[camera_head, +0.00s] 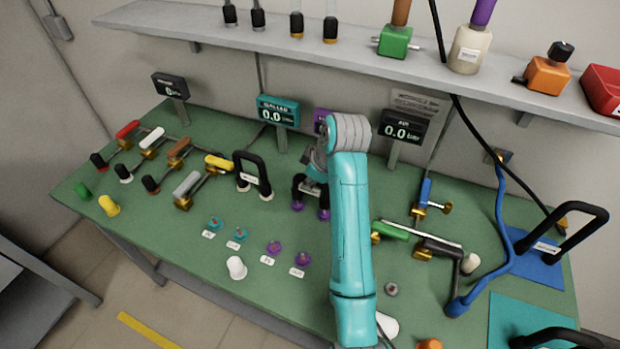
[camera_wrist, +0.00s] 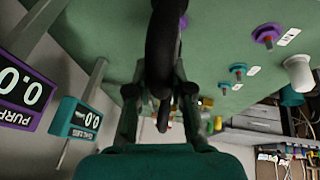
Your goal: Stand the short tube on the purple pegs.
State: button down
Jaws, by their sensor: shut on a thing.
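My gripper (camera_head: 316,178) is shut on a black bent tube (camera_head: 297,190) with purple lower ends, behind the middle of the green table. In the wrist view the black tube (camera_wrist: 163,45) runs between my gripper's fingers (camera_wrist: 160,92). The arm hides part of the tube in the head view, and I cannot tell whether its ends touch the table. Two purple pegs, the left one (camera_head: 273,248) and the right one (camera_head: 300,258), stand free on the table, nearer the front than the tube. One purple peg (camera_wrist: 268,38) shows in the wrist view.
Two teal pegs (camera_head: 238,235) stand left of the purple pegs, with a white cup-like piece (camera_head: 236,267) in front. Another black bent tube (camera_head: 252,172) stands to the left. Gauges, including a teal one (camera_head: 278,110), stand behind, under a shelf (camera_head: 350,55). Valves line both sides.

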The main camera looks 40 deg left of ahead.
jog(key=shift+f, duration=1.7)
jog(key=c, duration=1)
grip_release()
jog(key=shift+o, duration=0.2)
jog(key=v, duration=0.7)
jog(key=shift+d+r, duration=0.2)
jog(key=shift+s, duration=0.1)
